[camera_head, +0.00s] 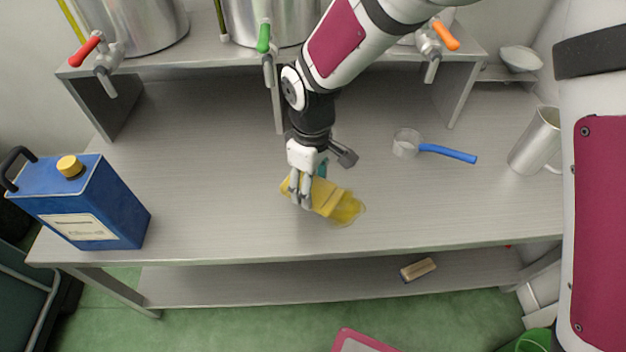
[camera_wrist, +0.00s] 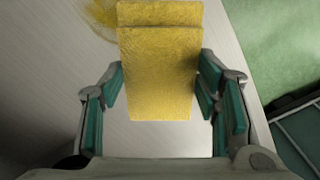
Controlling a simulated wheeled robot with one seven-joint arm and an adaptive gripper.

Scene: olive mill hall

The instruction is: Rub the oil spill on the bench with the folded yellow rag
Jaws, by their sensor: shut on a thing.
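The folded yellow rag (camera_head: 322,197) is held in my gripper (camera_head: 302,198) low over the middle of the bench (camera_head: 220,220). In the wrist view the rag (camera_wrist: 158,80) sits between the two teal-padded fingers of my gripper (camera_wrist: 160,85), which are shut on it. The oil spill (camera_head: 348,208) is a yellowish patch on the bench, showing at the rag's right end in the head view. It also shows at the upper left of the rag in the wrist view (camera_wrist: 88,20). The rag overlaps part of the spill. I cannot tell whether the rag presses on the bench.
A blue can (camera_head: 90,205) with a yellow cap stands on the left of the bench. A blue-handled measuring cup (camera_head: 430,148) and a metal jug (camera_head: 535,140) are to the right. Above are steel tanks with red, green and orange taps. A brush (camera_head: 418,269) lies on the lower shelf.

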